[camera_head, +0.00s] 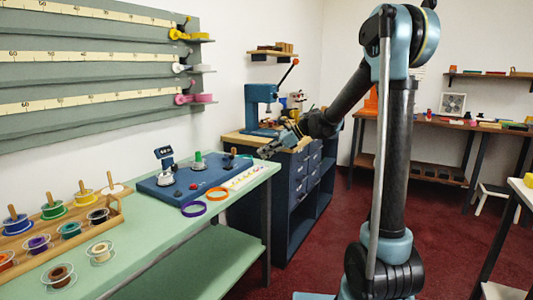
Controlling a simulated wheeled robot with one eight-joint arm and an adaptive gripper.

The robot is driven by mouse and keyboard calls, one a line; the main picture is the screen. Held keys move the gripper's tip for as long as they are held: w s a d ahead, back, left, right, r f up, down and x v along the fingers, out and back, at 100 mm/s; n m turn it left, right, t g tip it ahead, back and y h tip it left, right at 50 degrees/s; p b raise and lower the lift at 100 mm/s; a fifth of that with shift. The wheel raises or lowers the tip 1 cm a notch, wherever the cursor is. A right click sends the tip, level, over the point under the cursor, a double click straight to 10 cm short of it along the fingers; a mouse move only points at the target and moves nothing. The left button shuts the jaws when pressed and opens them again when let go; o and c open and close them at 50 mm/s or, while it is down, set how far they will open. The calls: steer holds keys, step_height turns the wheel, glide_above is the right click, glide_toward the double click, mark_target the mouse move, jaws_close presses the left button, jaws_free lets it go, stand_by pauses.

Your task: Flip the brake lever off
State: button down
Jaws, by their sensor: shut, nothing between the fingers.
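A blue control board (180,192) lies on the pale green counter. At its far right end stands a small dark-knobbed post (233,152), which looks like the brake lever; its tilt is too small to read. My gripper (264,153) is shut and empty. In the picture it shows just right of the dark knob, apart from it, over the counter's far end.
A wooden spool rack (112,218) fills the near left. A blue press (262,105) with a red-knobbed handle stands on a bench behind my gripper. Red floor is open at right.

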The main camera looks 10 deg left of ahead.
steer(key=x, duration=0.6)
steer(key=shift+a+f, duration=0.1)
steer(key=shift+s+a, duration=0.15)
steer(key=shift+a, duration=1)
steer(key=shift+a+r, duration=0.35)
steer(key=shift+a, duration=0.45)
